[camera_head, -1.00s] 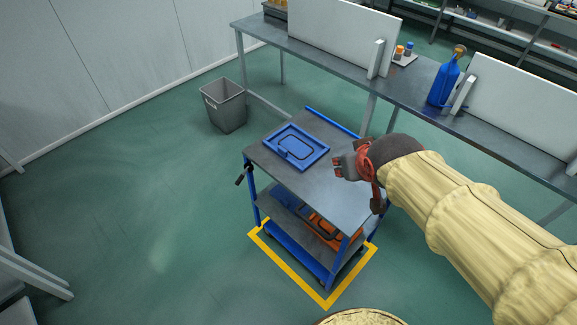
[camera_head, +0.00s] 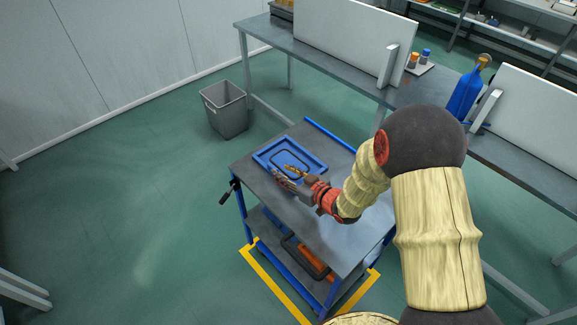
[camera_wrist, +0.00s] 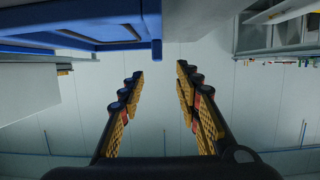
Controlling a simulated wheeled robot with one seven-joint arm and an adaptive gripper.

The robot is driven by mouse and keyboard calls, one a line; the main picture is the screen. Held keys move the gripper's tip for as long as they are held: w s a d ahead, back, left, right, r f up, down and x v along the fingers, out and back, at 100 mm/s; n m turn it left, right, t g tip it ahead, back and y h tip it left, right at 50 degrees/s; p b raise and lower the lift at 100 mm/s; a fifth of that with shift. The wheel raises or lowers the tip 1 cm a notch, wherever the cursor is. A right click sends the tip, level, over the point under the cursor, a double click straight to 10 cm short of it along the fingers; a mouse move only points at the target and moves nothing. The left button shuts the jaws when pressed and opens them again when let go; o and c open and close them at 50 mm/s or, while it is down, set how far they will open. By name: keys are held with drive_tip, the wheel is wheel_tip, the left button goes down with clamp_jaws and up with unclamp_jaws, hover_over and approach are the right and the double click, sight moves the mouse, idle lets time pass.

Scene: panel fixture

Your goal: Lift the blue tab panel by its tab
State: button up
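The blue tab panel (camera_head: 284,148) lies flat on the top of the blue and grey cart. In the wrist view its blue underside or edge (camera_wrist: 70,42) fills the upper left. A narrow blue piece that looks like the tab (camera_wrist: 157,40) hangs at its right end, just above the gap between my fingertips. My gripper (camera_head: 285,175) is over the panel's near edge in the head view, and it hides the tab there. In the wrist view my gripper (camera_wrist: 159,74) is open, with nothing between its fingers.
The cart top (camera_head: 318,222) is otherwise bare. An orange item (camera_head: 315,262) sits on its lower shelf. A grey bin (camera_head: 226,112) stands behind left. A long bench (camera_head: 345,75) behind holds white boards and a blue bottle (camera_head: 464,96).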

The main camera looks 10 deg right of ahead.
sight(273, 167)
drive_tip(key=shift+w+a+f, duration=0.1)
drive_tip(key=shift+a+f, duration=0.15)
drive_tip(key=shift+b+x, duration=0.35)
drive_tip(key=shift+x, duration=0.55)
drive_tip(key=x, duration=0.1)
drive_tip(key=b+x, duration=0.1)
drive_tip(key=x, duration=0.1)
drive_tip(key=b+x, duration=0.1)
drive_tip(key=shift+w+d+f, duration=0.2)
drive_tip(key=shift+w+f, duration=0.1)
drive_tip(key=shift+f, duration=0.15)
drive_tip(key=shift+w+a, duration=0.3)
drive_tip(key=shift+w, duration=0.1)
drive_tip(key=shift+c, duration=1.4)
clamp_jaws()
